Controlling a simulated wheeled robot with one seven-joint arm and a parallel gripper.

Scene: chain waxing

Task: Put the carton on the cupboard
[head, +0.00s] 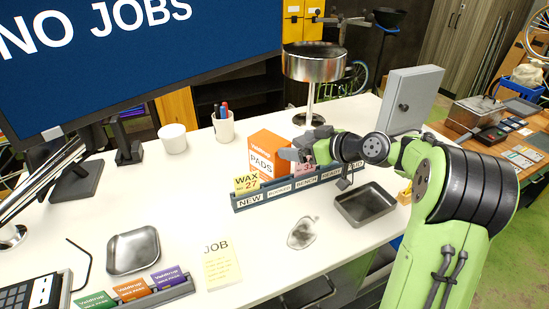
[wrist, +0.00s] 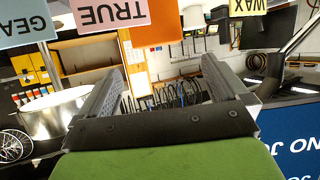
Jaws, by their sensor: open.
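The carton is an orange and white box marked PADS (head: 266,153), upright on the white bench behind the row of label cards. My gripper (head: 299,150) is at the carton's right side, its fingers spread and nothing seen held. Contact with the carton cannot be told. In the wrist view my gripper (wrist: 162,68) is open, with an empty gap; an orange face (wrist: 172,20), likely the carton, shows upside down above the fingers. The cupboard is a small grey box with a dark knob (head: 412,98), its door shut, at the bench's back right.
A label rack (head: 290,190) with a yellow WAX card stands in front of the carton. A pen cup (head: 223,127), white mug (head: 173,139) and dark tray (head: 365,204) are nearby. A monitor fills the upper left.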

